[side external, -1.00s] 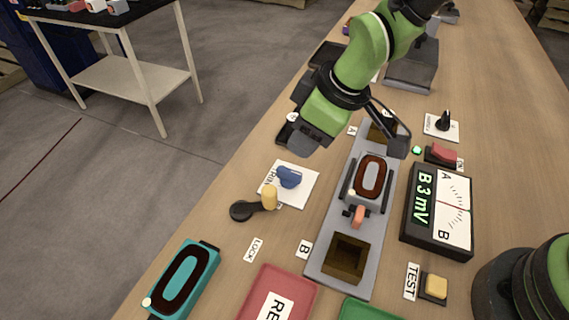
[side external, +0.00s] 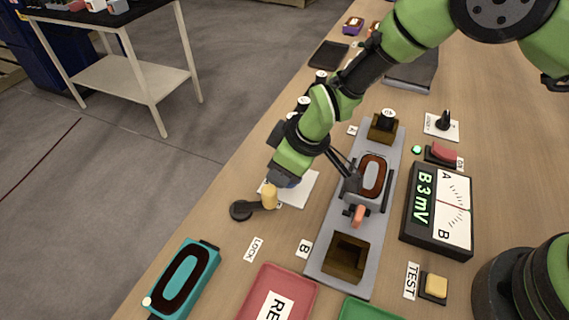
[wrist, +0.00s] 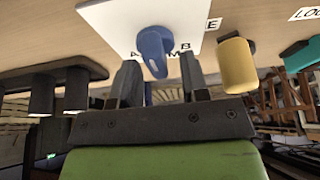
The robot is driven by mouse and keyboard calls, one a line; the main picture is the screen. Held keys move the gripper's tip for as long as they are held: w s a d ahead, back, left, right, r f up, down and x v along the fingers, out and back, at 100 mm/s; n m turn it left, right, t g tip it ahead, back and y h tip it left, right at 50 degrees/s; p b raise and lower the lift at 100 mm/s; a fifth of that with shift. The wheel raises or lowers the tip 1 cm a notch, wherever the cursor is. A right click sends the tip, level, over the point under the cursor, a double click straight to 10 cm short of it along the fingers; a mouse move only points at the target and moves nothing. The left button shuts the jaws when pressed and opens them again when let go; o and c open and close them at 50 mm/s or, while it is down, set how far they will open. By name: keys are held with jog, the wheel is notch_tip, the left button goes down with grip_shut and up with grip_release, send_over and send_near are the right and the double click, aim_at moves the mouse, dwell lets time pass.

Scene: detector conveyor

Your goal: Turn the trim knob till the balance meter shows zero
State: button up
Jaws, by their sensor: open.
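The blue trim knob (wrist: 153,45) stands on a white card marked A and B, seen in the wrist view. My gripper (wrist: 160,70) is open, with its two fingertips just short of the knob, one towards each side of it. I cannot tell whether either finger touches it. In the side view my gripper (side external: 287,178) is low over the white card (side external: 303,187) and hides most of the knob. The balance meter (side external: 438,210) reads "B 3 mV" in green digits beside a dial marked A and B.
A yellow-handled black lever (side external: 269,197) stands close to the knob card; it also shows in the wrist view (wrist: 237,65). A grey rail (side external: 330,262) with a coil carriage and brown sockets lies to the right. A yellow TEST button (side external: 436,286) is near the meter.

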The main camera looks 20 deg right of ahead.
jog(key=shift+c, duration=0.2)
jog(key=c, duration=0.5)
jog(key=shift+d+m+h, duration=0.1)
jog(key=shift+m+h, duration=0.2)
jog(key=shift+m, duration=0.5)
jog(key=o, duration=0.5)
jog(key=shift+o, duration=0.2)
jog(key=v, duration=1)
jog(key=shift+s+f, duration=0.1)
jog(key=shift+s, duration=0.05)
